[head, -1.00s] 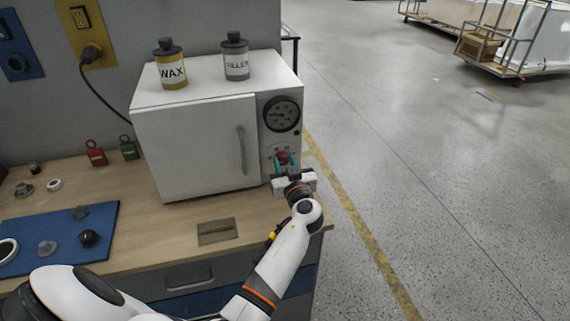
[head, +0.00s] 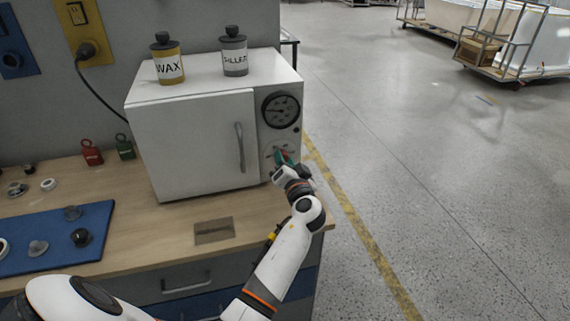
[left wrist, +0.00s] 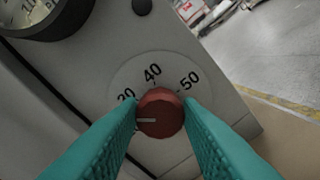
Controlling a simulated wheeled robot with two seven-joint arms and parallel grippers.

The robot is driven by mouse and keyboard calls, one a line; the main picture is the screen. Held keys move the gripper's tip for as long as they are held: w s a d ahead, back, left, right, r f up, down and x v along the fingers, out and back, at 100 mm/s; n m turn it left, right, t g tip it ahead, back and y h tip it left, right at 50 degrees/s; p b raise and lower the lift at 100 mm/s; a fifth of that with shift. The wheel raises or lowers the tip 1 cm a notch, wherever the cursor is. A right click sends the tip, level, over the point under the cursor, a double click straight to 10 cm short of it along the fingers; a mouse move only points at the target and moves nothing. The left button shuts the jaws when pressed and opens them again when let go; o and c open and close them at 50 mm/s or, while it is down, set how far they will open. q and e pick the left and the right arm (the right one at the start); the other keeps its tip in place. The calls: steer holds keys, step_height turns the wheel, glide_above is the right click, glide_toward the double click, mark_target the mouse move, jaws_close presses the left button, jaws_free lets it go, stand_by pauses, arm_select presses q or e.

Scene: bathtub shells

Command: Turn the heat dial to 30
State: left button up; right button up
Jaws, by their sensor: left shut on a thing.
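The red heat dial (left wrist: 160,112) sits on the lower right of the white oven's front panel. My left gripper (head: 284,158) is shut on it, with a teal finger on each side in the left wrist view (left wrist: 160,118). The dial's pale pointer line points left in that view, toward a spot covered by the left-hand finger. On the scale plate (left wrist: 150,88), 40 and 50 read clearly. The number left of 40 is partly hidden by the finger and looks like 20 or 30. My right gripper is not in view.
The white oven (head: 190,150) stands on a wooden bench, with a round gauge (head: 281,110) above the dial. Wax (head: 167,62) and filler (head: 234,52) bottles stand on top. A blue mat (head: 55,235) with small parts lies left. Open floor is right.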

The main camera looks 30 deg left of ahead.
arm_select(q)
steer(key=shift+r+m, duration=0.1)
steer(key=shift+m, duration=1.5)
steer(key=o, duration=1)
steer(key=shift+w, duration=0.1)
steer(key=b+v, duration=0.1)
steer(key=v, duration=0.4)
steer(key=b+v, duration=0.1)
steer(key=v, duration=0.4)
steer(key=shift+s+d+f, duration=0.25)
steer(key=shift+s, duration=0.05)
steer(key=shift+s+d+r, duration=0.1)
steer(key=shift+s+d, duration=0.35)
